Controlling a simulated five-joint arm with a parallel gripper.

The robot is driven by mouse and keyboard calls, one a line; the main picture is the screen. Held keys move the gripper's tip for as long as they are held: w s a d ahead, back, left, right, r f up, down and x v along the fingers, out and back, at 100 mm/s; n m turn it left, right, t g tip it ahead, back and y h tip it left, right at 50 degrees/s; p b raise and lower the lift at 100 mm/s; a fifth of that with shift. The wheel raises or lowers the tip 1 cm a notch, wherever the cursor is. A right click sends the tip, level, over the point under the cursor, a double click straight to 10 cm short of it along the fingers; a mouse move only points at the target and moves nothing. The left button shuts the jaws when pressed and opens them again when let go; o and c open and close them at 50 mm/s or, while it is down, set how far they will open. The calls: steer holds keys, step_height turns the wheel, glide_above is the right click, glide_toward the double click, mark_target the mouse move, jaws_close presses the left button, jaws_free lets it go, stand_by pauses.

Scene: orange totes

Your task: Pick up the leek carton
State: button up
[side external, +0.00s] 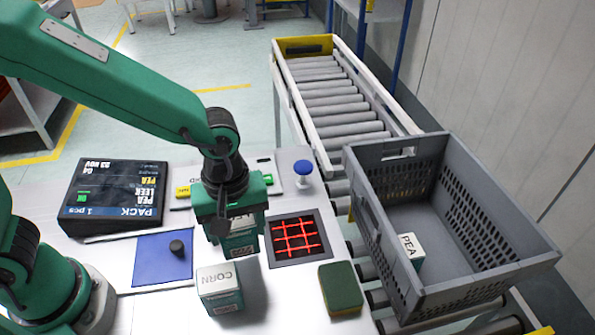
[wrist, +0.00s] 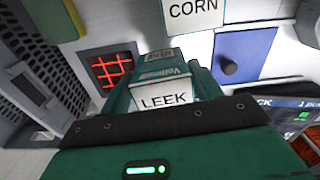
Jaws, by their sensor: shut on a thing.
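The leek carton (wrist: 165,97), white and teal with LEEK printed on its white face, sits between the two fingers of my gripper (wrist: 163,85) in the wrist view. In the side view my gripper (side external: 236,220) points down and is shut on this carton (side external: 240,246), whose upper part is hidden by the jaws. I cannot tell how far its bottom is from the table. A similar corn carton (side external: 219,288) stands upright just in front of it; it also shows at the top of the wrist view (wrist: 195,12).
A grey crate (side external: 478,285) on the roller conveyor (side external: 330,97) at right holds a pea carton (side external: 410,247). A red-lit grid (side external: 295,237), a green-yellow sponge (side external: 341,288), a blue knob (side external: 302,168), a blue mat (side external: 160,266) with a dark knob, and a display (side external: 113,192) surround the gripper.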

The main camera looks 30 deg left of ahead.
steer(key=shift+r, duration=2.5)
